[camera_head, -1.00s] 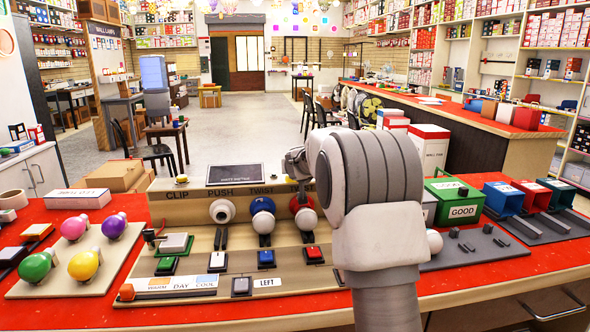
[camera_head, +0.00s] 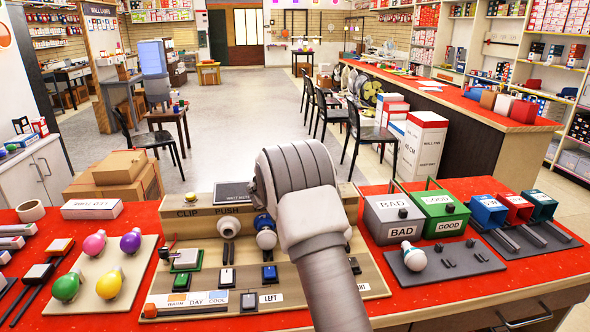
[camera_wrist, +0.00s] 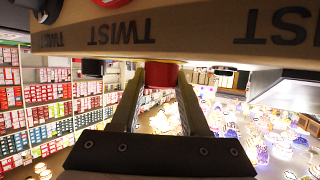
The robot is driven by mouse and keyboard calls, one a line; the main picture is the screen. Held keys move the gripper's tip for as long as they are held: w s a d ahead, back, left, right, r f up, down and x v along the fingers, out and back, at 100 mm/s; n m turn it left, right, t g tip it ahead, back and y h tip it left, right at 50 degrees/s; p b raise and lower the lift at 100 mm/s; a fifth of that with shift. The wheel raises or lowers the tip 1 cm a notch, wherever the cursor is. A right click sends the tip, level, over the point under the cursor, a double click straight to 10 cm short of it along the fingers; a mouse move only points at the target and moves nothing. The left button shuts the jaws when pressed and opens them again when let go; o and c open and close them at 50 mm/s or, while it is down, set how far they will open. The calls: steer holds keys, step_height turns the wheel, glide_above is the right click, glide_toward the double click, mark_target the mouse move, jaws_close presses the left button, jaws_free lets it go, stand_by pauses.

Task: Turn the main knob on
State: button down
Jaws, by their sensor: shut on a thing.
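The lamp test panel (camera_head: 222,205) stands on the red counter, with CLIP and PUSH labels, sockets and a dark display (camera_head: 232,190) on top. My gripper is hidden behind my own arm in the head view. In the wrist view, which is upside down, my gripper (camera_wrist: 161,90) has a finger on each side of a small red knob (camera_wrist: 163,73) at the panel's top edge. The gripper is shut on the knob. No on/off mark on the knob is readable.
A white socket (camera_head: 228,227) and a blue one with a bulb (camera_head: 265,231) stick out in front of the panel. The BAD box (camera_head: 385,220) and GOOD box (camera_head: 441,213) stand to the right. Several coloured bulbs sit on a board (camera_head: 92,276) at the left.

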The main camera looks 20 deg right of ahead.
steer(key=p, duration=0.2)
steer(key=m+g+h+p, duration=0.1)
steer(key=p, duration=0.1)
steer(key=shift+r, duration=0.3)
steer(key=m+g+h+p, duration=0.1)
steer(key=m+p, duration=0.1)
steer(key=p, duration=0.2)
steer(key=shift+f+g, duration=0.1)
steer(key=shift+g, duration=0.2)
steer(key=shift+w+f+m+g+h+p, duration=0.1)
steer(key=shift+m+g+h+p, duration=0.1)
steer(key=shift+m+g+h, duration=0.25)
steer(key=shift+f+m+g+h+p, duration=0.1)
steer(key=shift+m+g+h+p, duration=0.05)
steer(key=shift+m+g+h, duration=0.25)
steer(key=shift+m+g+b, duration=0.3)
steer(key=shift+m+g, duration=0.25)
steer(key=shift+g, duration=0.1)
steer(key=shift+r+h, duration=0.1)
steer(key=shift+h, duration=0.15)
steer(key=shift+c, duration=2.1)
jaws_free()
steer(key=v, duration=1.7)
steer(key=shift+a+r, duration=0.15)
steer(key=shift+r, duration=0.05)
